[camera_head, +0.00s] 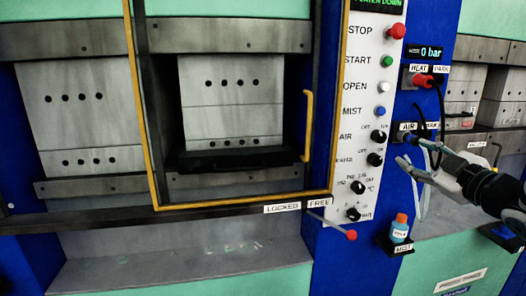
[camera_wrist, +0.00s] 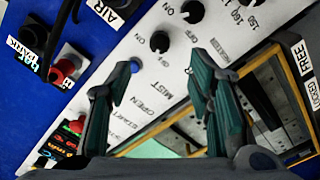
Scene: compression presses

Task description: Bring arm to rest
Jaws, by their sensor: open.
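My gripper (camera_head: 412,153) is at the right in the head view, in front of the blue panel beside the white control panel (camera_head: 366,125). Its fingers are apart, pointing left, with nothing between them. Behind it is the AIR port (camera_head: 405,127), partly near the fingers. In the wrist view my gripper (camera_wrist: 160,72) shows two dark green fingers spread apart and empty. The control panel (camera_wrist: 170,22) lies beyond them, tilted in view, with black knobs. I cannot tell the exact gap to the panel.
A press with a yellow-framed door (camera_head: 334,100) stands left of the panel. A red-tipped lever (camera_head: 350,235) sticks out below it, by the LOCKED and FREE labels. A small blue bottle with an orange cap (camera_head: 400,228) stands in a black holder below my gripper. Black hoses (camera_head: 441,105) hang near it.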

